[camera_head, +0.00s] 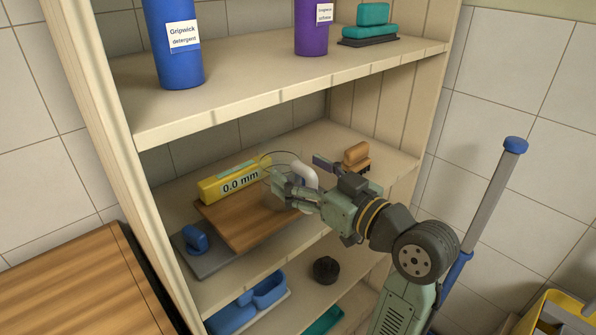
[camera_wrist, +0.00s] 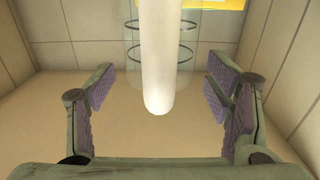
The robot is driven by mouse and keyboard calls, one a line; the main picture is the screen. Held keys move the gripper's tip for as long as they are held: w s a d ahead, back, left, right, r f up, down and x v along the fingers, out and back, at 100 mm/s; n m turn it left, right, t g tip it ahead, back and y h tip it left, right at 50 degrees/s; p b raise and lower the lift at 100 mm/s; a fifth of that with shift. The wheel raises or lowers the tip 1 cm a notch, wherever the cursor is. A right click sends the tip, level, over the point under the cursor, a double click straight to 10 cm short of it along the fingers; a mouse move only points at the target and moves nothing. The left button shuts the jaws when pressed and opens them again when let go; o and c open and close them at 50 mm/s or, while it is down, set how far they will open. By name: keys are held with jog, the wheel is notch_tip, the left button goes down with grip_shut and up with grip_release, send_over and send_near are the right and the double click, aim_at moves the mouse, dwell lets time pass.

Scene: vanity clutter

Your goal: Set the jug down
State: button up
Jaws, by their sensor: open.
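The jug has a clear body with dark rings (camera_wrist: 186,52) and a white handle (camera_wrist: 157,65). In the head view its clear body (camera_head: 279,163) shows at the right end of a wooden board (camera_head: 235,213) on the middle shelf, and its white handle (camera_head: 305,172) faces my gripper. My gripper (camera_wrist: 160,95) is open, with a purple-padded finger on each side of the handle and a gap on both sides. In the head view my gripper (camera_head: 299,183) hides the lower jug, so I cannot tell exactly how its base rests.
A yellow gauge reading 0.0 mm (camera_head: 232,182) lies behind the board. A blue-handled object (camera_head: 195,238) is left, a brush (camera_head: 356,158) right. The upper shelf (camera_head: 270,79) is above my gripper. A black round object (camera_head: 326,269) is on the lower shelf.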

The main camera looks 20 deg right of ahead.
jog(key=b+v, duration=0.1)
jog(key=v, duration=0.9)
jog(key=shift+s+b, duration=0.35)
jog(key=shift+s, duration=0.05)
